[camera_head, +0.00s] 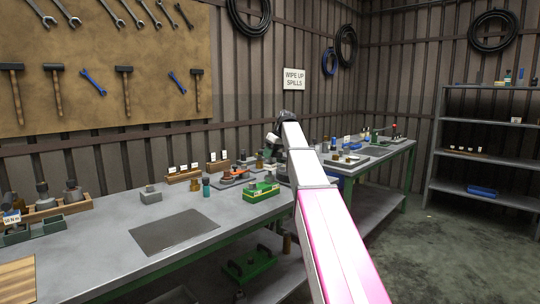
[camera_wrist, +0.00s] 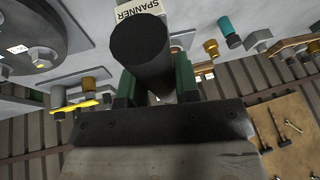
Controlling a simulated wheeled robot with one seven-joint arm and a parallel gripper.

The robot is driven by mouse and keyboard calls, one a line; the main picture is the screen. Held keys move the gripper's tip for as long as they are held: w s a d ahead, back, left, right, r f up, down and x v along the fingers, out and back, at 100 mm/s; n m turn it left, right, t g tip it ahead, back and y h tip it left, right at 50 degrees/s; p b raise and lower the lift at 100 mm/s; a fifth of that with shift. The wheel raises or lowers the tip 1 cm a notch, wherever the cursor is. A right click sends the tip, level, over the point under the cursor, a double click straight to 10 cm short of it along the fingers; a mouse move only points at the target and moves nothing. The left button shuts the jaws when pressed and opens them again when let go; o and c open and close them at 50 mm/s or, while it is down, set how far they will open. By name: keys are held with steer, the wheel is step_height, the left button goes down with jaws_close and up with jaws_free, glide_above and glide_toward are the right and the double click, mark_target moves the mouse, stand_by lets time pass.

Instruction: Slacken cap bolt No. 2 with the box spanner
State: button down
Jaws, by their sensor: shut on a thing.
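In the wrist view my gripper (camera_wrist: 156,84) has its two green fingers closed around a thick black cylinder, which looks like the handle of the box spanner (camera_wrist: 140,50). Its working end is not visible. A white label reading "SPANNER" (camera_wrist: 140,10) shows just beyond it. I cannot tell which bolt is No. 2. In the head view my arm hides the gripper's hold and much of the equipment behind it.
The workbench (camera_head: 100,262) carries a dark mat (camera_head: 174,232), a green box (camera_head: 261,192) and small bottles. The bench front around the mat is clear. A second bench (camera_head: 403,152) stands behind my arm. A tool board (camera_head: 60,100) hangs on the wall.

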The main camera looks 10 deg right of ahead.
steer(key=shift+r, duration=0.1)
steer(key=shift+r, duration=2.45)
